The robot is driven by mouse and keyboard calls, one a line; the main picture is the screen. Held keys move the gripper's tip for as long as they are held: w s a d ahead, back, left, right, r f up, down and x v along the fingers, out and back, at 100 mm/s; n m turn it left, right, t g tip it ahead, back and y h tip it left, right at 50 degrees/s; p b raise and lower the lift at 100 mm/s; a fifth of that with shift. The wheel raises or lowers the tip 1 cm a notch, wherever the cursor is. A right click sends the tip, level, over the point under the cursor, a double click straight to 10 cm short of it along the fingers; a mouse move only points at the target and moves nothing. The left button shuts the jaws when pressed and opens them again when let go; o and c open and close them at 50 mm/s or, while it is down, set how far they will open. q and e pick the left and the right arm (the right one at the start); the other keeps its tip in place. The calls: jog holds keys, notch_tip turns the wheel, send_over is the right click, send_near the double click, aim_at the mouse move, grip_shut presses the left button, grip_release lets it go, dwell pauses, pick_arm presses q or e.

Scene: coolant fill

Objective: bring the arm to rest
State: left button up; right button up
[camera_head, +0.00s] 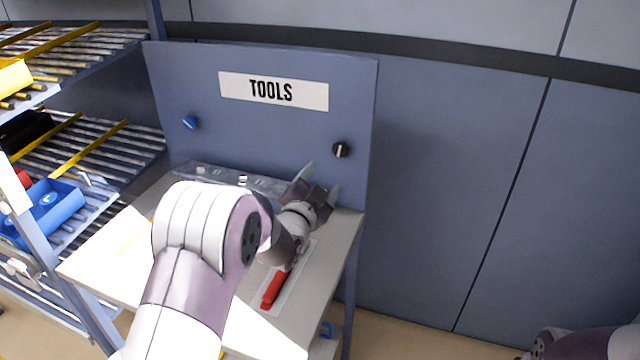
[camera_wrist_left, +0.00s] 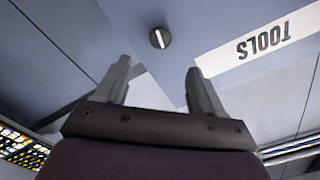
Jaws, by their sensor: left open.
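My left arm reaches in over the work table (camera_head: 335,240), and its gripper (camera_head: 319,182) is open and empty in front of the tools board (camera_head: 260,150). In the left wrist view the two fingers of the left gripper (camera_wrist_left: 158,88) stand apart with nothing between them.
A red-handled tool (camera_head: 273,289) lies on the table below my left forearm. A blue knob (camera_head: 190,122) is on the board's left. A roller rack (camera_head: 90,145) with a blue bin (camera_head: 48,208) stands at the left. The wall right of the table is clear.

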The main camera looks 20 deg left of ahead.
pick_arm(q)
jog(key=s+d+f+n+g, duration=0.1)
jog(key=s+g, duration=0.4)
jog(key=s, duration=0.5)
jog(key=s+d+f+n+g+p, duration=0.1)
jog(key=s+f+n+g, duration=0.3)
jog(key=s, duration=0.6)
jog(key=s+d+f+n+g+p, duration=0.1)
jog(key=s+f+n+g, duration=0.2)
jog(key=s+f+g, duration=0.3)
jog(key=shift+s+d+g+y, duration=0.15)
jog(key=shift+s+g, duration=0.2)
jog(key=shift+s, duration=0.85)
jog(key=shift+s+g+y, duration=0.15)
jog(key=shift+s+g, duration=0.2)
jog(key=shift+s, duration=1.1)
jog(key=shift+w, duration=0.1)
